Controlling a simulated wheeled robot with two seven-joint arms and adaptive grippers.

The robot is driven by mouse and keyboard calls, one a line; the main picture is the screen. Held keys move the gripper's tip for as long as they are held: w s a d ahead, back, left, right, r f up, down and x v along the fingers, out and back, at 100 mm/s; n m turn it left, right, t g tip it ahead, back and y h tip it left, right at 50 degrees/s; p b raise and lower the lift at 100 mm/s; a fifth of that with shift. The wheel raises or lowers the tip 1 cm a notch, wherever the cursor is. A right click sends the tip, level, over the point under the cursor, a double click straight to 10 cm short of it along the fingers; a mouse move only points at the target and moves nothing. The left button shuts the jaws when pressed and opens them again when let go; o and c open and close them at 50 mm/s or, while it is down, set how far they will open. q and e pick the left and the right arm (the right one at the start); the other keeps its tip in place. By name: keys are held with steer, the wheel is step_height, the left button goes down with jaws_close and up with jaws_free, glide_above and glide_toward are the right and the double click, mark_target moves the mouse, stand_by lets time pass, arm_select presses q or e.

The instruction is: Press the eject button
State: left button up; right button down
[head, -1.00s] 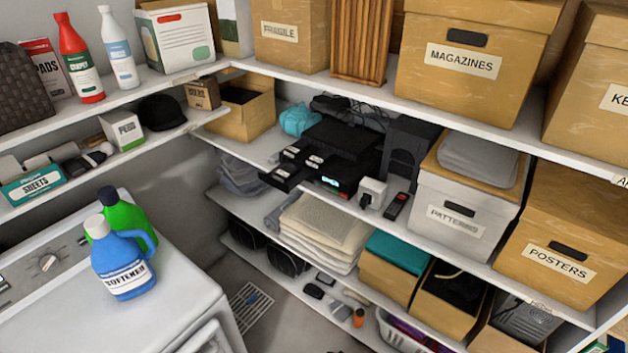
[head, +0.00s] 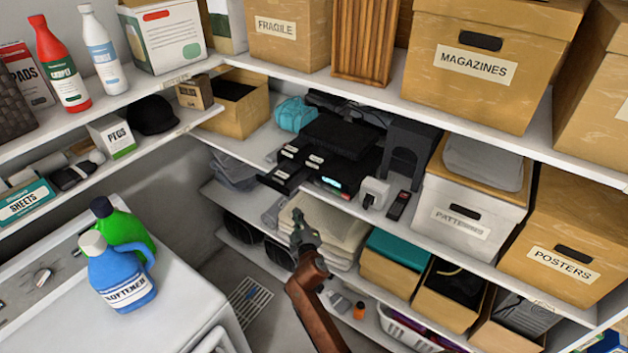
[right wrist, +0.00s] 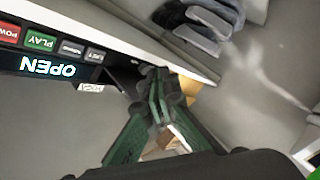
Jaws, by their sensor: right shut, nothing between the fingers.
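A black media player (head: 338,188) with a lit teal display sits at the front of the middle shelf in the head view. In the right wrist view its front (right wrist: 50,66) shows upside down at upper left, with a display reading OPEN. Beside the display are a red button (right wrist: 10,30), a green PLAY button (right wrist: 41,41) and dark buttons (right wrist: 83,50) with small labels I cannot read surely. My right gripper (head: 299,222) is shut and empty, in front of the folded towels and below the player in the picture. Its fingertips (right wrist: 160,82) are apart from the buttons. My left gripper is out of view.
Black cases (head: 285,172) lie left of the player; a white plug-like block (head: 374,192) and a remote (head: 399,205) lie right. Folded towels (head: 335,225) sit on the shelf below. A washer (head: 185,300) with bottles stands at left. Open floor lies between.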

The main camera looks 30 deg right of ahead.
mark_target(318, 184)
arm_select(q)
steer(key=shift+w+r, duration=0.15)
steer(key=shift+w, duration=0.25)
arm_select(e)
steer(key=shift+h, duration=0.4)
steer(key=r, duration=0.4)
steer(key=shift+w+d+r, duration=0.1)
steer(key=shift+w+d, duration=0.15)
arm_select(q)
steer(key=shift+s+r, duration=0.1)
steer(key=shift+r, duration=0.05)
arm_select(e)
steer(key=shift+w+d, duration=0.55)
steer(key=shift+d, duration=0.8)
steer(key=shift+w+d, duration=0.6)
steer(key=shift+d, duration=0.8)
steer(key=shift+w+d, duration=0.55)
steer(key=shift+d, duration=0.8)
steer(key=shift+d, duration=0.1)
steer(key=shift+w+d, duration=0.15)
steer(key=shift+d, duration=0.15)
